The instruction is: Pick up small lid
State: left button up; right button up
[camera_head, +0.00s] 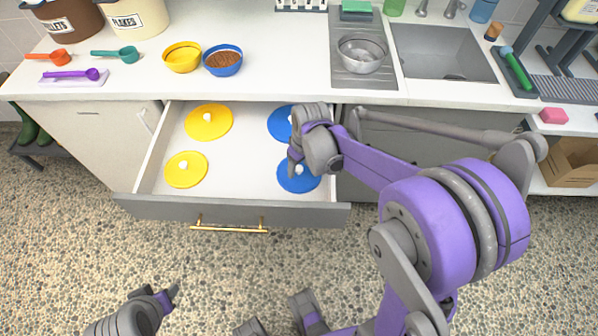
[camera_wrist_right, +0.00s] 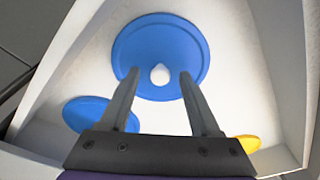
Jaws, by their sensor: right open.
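Inside the pulled-out drawer (camera_head: 237,182), a small blue lid with a white knob (camera_head: 298,178) lies near the front right. A small yellow lid (camera_head: 185,169) lies at the front left. A larger yellow lid (camera_head: 208,122) and a larger blue lid (camera_head: 279,123), partly hidden by my arm, lie behind them. My right gripper (camera_head: 294,163) is open above the small blue lid. In the right wrist view, the small blue lid (camera_wrist_right: 160,40) is beyond the two spread fingers, its knob between the tips. My left gripper (camera_head: 171,296) is low at the bottom left, its jaws unclear.
On the counter above stand a yellow bowl (camera_head: 182,57), a blue bowl with brown food (camera_head: 222,61), and several scoops. A sink (camera_head: 443,52) and a metal bowl (camera_head: 362,53) are to the right. The drawer walls and front panel (camera_head: 232,211) surround the lids.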

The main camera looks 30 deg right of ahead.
grip_shut()
dwell(0.3)
jog(key=shift+r, duration=0.1)
